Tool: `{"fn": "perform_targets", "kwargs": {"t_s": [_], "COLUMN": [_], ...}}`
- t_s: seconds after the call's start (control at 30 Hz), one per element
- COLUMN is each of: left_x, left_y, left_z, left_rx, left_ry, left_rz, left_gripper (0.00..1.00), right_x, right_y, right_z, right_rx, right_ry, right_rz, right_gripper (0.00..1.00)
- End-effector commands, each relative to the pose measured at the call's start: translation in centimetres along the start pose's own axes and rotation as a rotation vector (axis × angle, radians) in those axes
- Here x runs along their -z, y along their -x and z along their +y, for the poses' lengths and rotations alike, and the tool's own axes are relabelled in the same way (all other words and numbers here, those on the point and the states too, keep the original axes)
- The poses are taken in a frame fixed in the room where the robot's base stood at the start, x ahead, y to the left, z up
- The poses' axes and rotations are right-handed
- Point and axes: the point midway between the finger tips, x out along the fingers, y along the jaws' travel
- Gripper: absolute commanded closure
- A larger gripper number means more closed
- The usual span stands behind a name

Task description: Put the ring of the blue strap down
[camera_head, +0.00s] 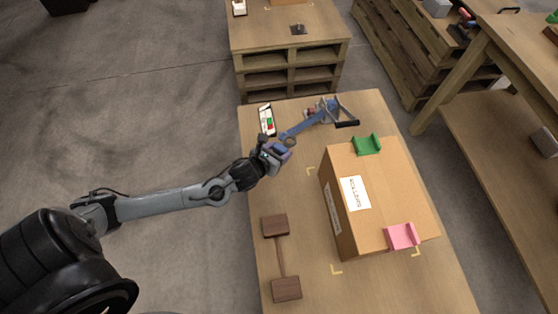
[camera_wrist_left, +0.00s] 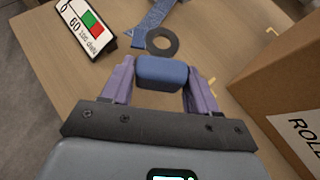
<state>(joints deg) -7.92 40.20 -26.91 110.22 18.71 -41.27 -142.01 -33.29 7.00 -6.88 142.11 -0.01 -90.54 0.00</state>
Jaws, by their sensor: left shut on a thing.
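The blue strap (camera_head: 305,125) runs over the far part of the table, from a metal buckle device with a black handle (camera_head: 345,123) to a dark grey ring (camera_head: 290,142). In the left wrist view the ring (camera_wrist_left: 175,43) is at the strap's near end, just beyond my fingertips. My left gripper (camera_head: 278,152) is at the table's left side, its purple fingers shut on a blue rounded block (camera_wrist_left: 162,73) beside the ring. The block hides how it joins the ring. I cannot tell whether the ring touches the table. My right gripper is not in view.
A cardboard box (camera_head: 385,195) with green (camera_head: 367,144) and pink (camera_head: 402,236) brackets stands to the right. A small display sign (camera_head: 267,120) stands near the strap. A brown wooden double-ended piece (camera_head: 280,258) lies nearer. Bare table lies between it and the box.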

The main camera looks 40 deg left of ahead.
Motion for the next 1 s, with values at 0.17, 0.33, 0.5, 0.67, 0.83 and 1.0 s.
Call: {"fn": "perform_targets", "kwargs": {"t_s": [0.17,0.33,0.5,0.67,0.83,1.0], "left_x": [0.9,3.0,4.5,4.5,4.5,4.9], "left_y": [-0.6,-1.9,-2.9,-2.9,-2.9,-3.1], "left_z": [0.0,0.0,0.0,0.0,0.0,0.0], "left_rx": [0.000,0.000,0.000,0.001,0.001,0.000], "left_ry": [0.000,0.002,0.000,-0.001,-0.001,-0.001], "left_rz": [-0.003,-0.001,-0.002,-0.004,-0.003,-0.001], "left_gripper": [0.76,0.76,0.76,0.76,0.76,0.35], "right_x": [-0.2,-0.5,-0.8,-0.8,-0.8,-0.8], "right_y": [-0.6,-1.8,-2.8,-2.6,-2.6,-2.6], "right_z": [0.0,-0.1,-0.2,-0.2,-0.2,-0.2], "right_rx": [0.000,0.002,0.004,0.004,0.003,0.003], "right_ry": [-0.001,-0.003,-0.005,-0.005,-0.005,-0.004], "right_rz": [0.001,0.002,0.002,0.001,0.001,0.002], "right_gripper": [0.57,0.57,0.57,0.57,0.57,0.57]}}
